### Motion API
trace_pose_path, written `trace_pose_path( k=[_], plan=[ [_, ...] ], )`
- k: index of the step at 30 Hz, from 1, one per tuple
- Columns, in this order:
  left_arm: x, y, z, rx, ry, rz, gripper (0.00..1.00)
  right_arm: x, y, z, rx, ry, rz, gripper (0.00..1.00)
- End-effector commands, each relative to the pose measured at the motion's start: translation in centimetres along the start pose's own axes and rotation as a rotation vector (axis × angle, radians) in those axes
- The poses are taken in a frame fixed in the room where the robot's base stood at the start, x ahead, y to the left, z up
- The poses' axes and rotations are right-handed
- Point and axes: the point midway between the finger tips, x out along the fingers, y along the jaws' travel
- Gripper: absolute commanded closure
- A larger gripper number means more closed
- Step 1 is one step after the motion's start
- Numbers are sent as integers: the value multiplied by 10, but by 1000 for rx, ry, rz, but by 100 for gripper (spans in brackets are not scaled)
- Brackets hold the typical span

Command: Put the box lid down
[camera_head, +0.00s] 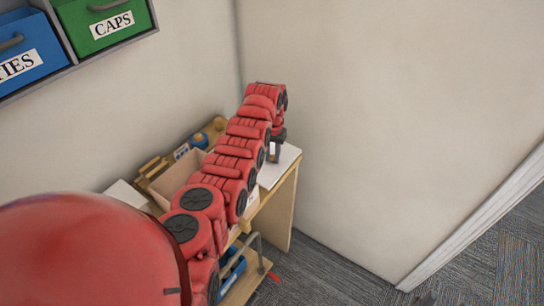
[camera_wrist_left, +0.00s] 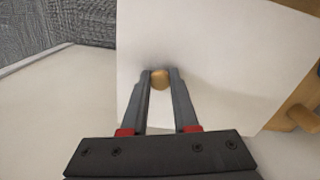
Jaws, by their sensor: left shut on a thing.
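The box lid is a flat white panel with a round wooden knob. It shows in the wrist view (camera_wrist_left: 215,60) and in the head view (camera_head: 282,162) at the right end of the wooden table. My left gripper (camera_head: 274,154) points down over the lid. In the wrist view the gripper's fingers (camera_wrist_left: 160,80) are shut on the knob. I cannot tell whether the lid touches the tabletop. An open cardboard-coloured box (camera_head: 178,180) stands left of it, partly hidden behind my left arm. My right gripper is not in view.
The wooden table (camera_head: 283,210) stands against the walls. Wooden items and a blue-and-wood object (camera_head: 199,140) lie at its back. A lower shelf holds a blue object (camera_head: 232,268). Blue (camera_head: 28,52) and green (camera_head: 103,22) bins hang on the wall.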

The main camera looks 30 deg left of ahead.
Motion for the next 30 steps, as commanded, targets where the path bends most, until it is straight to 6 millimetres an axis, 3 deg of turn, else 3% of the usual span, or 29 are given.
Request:
trace_pose_path(
  k=[6,17,18,22,30],
  plan=[
    [16,0,1,0,-2,-1,100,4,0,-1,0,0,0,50],
    [22,0,0,0,-1,0,100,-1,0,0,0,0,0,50],
    [21,0,1,0,-1,0,67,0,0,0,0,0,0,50],
    [21,0,0,0,-1,0,43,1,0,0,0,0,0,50],
    [20,0,1,0,-1,0,42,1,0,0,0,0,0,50]
  ],
)
